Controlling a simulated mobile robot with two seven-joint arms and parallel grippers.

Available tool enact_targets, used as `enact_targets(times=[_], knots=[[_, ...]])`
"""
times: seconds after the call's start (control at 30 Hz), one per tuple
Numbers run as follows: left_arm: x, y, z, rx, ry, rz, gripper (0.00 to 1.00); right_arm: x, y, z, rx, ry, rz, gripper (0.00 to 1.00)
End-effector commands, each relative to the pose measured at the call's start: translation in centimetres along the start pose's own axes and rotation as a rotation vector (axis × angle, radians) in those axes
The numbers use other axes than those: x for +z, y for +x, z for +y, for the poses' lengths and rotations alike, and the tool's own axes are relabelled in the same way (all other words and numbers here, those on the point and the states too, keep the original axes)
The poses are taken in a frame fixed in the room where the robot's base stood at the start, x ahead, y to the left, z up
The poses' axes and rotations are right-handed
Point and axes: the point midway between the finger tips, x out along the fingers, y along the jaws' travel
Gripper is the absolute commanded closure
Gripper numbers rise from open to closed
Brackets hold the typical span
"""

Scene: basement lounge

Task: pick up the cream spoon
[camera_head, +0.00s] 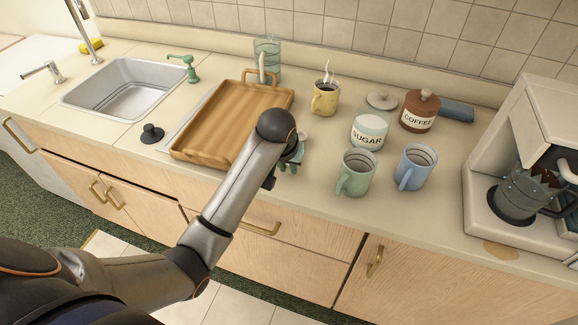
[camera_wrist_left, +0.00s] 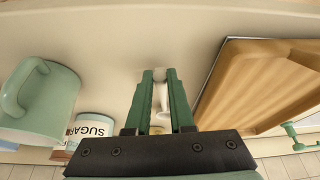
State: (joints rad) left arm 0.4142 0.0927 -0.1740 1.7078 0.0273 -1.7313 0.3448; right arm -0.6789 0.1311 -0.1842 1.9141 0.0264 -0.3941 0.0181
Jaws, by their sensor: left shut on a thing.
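My left gripper (camera_head: 294,155) is low over the counter, between the wooden tray and the green mug, its arm hiding much of it. In the left wrist view its green fingers (camera_wrist_left: 160,78) are shut on the cream spoon (camera_wrist_left: 160,75), a pale piece of which shows between the fingertips. The rest of the spoon is partly hidden by the fingers. I cannot clearly make the spoon out in the head view. Whether it touches the counter I cannot tell. My right gripper is not in view.
The wooden tray (camera_head: 190,150) lies left of the gripper. To the right stand the green mug (camera_head: 356,175), blue mug (camera_head: 415,168), sugar jar (camera_head: 369,131) and coffee jar (camera_head: 420,113). A steaming yellow mug (camera_head: 326,100) is behind. The coffee machine (camera_head: 510,150) is far right.

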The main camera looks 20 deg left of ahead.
Motion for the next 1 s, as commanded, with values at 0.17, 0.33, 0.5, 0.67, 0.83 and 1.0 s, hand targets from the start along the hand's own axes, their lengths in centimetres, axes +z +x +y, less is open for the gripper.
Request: enact_targets(times=[0.17,0.33,0.5,0.67,0.83,1.0], knots=[[-0.8,-2.5,0.2,0.003,0.0,0.006,1.0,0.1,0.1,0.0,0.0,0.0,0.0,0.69],[0.4,-6.2,0.8,0.005,0.0,0.007,1.0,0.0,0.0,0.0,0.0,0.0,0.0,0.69],[0.3,-8.2,0.9,0.003,0.005,0.025,1.0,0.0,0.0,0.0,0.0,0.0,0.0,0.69],[0.9,-9.2,0.9,-0.003,0.005,0.016,1.0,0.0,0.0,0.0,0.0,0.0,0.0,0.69],[2.6,-11.0,1.2,-0.008,0.009,0.013,1.0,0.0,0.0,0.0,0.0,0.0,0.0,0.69],[5.0,-13.3,2.0,-0.005,0.009,0.008,1.0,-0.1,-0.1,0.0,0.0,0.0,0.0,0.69]])
